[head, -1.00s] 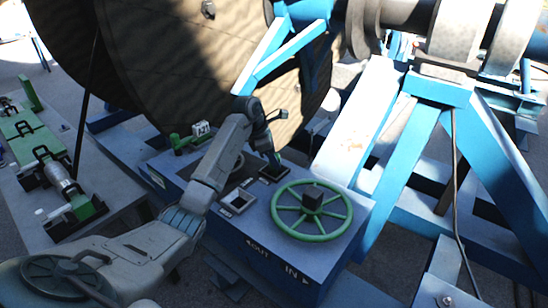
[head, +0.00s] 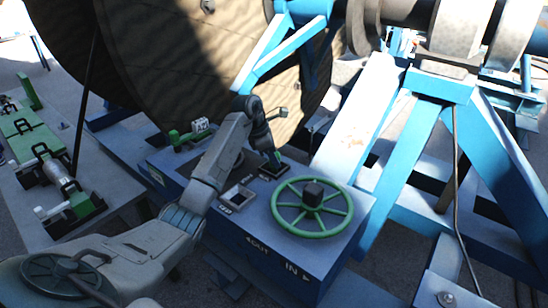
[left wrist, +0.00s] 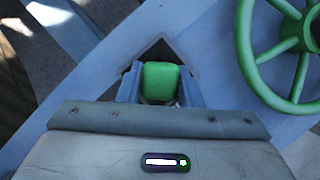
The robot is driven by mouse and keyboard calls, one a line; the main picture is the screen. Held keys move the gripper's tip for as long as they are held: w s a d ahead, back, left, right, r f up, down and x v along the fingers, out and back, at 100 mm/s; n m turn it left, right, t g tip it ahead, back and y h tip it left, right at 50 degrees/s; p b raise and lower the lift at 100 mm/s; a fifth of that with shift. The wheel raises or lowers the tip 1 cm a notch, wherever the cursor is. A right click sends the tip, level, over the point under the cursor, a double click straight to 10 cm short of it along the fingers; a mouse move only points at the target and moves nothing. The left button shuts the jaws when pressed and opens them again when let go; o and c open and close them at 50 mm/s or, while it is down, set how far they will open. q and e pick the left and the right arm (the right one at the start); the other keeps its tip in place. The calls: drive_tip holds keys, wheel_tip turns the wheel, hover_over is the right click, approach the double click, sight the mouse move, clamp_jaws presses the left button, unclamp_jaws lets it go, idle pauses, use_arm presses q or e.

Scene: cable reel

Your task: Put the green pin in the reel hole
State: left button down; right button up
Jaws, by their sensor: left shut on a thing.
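My left gripper (head: 273,157) is over the blue control box, at a small dark square plate (head: 266,174) left of the green handwheel. The left wrist view shows its fingers (left wrist: 160,86) shut on the green pin (left wrist: 162,80), gripping it from both sides. The pin's square green top shows; its lower part is hidden. A dark square surface lies behind it, and I cannot tell whether the pin is still seated there. The large wooden reel (head: 190,60) stands behind the box. I cannot make out the reel hole clearly. My right gripper is not in view.
The green handwheel (head: 312,207) is right of the gripper on the blue box (head: 262,235). Blue stand legs (head: 360,140) rise at right. A bench with green parts (head: 38,148) is at left.

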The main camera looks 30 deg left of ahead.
use_arm(q)
drive_tip(key=c, duration=0.9)
unclamp_jaws()
drive_tip(key=shift+r, duration=0.1)
drive_tip(key=shift+s+a+r+b, duration=0.15)
drive_tip(key=shift+a+r+b, duration=0.05)
drive_tip(key=shift+r+b, duration=0.15)
drive_tip(key=b+v, duration=0.1)
drive_tip(key=v, duration=0.9)
drive_tip(key=shift+s+d, duration=0.1)
drive_tip(key=shift+d, duration=0.05)
